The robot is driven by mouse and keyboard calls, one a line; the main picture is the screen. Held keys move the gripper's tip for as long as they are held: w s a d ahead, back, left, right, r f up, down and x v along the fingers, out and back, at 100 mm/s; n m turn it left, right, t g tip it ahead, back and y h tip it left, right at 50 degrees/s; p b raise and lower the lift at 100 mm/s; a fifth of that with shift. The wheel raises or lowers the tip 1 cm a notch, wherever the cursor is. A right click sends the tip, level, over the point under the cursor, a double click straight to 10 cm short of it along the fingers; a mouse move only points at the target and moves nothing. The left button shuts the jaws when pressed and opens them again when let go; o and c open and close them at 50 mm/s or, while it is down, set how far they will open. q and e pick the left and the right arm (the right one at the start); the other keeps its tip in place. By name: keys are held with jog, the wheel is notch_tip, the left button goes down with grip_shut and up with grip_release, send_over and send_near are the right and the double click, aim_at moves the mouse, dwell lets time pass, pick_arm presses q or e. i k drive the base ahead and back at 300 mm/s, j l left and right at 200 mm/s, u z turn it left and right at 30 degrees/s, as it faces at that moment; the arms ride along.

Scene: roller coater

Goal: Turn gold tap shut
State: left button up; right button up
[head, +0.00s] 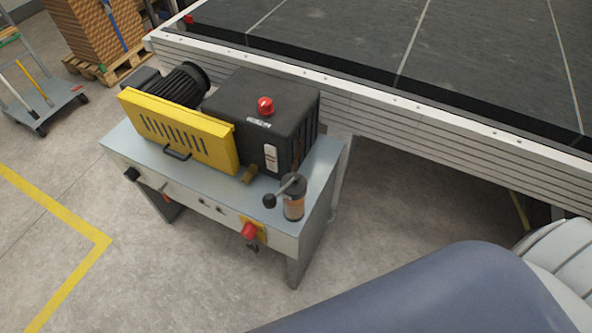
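A small gold-brown fitting (250,174), which looks like the gold tap, is on top of the grey metal stand (318,170). It lies at the foot of the black housing (262,105), just right of the yellow guard (180,130). It is too small to tell how its handle is turned. Neither of my grippers shows in the head view, and nothing is seen touching the tap.
A filter-like cylinder (293,200) with a black ball lever (270,201) stands right of the tap. A red switch (248,231) is on the stand's front. The roller coater bed (400,100) lies behind. Floor is clear front-left; my arm fills the lower right.

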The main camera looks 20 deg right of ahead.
aim_at(247, 179)
jog(key=i+j+z, duration=0.15)
jog(key=z, duration=0.3)
jog(key=j+z, duration=0.3)
jog(key=z, duration=0.15)
jog(key=i+j+z, duration=0.1)
jog(key=j+z, duration=0.2)
jog(key=z, duration=0.15)
jog(key=j+z, duration=0.25)
jog(key=z, duration=0.2)
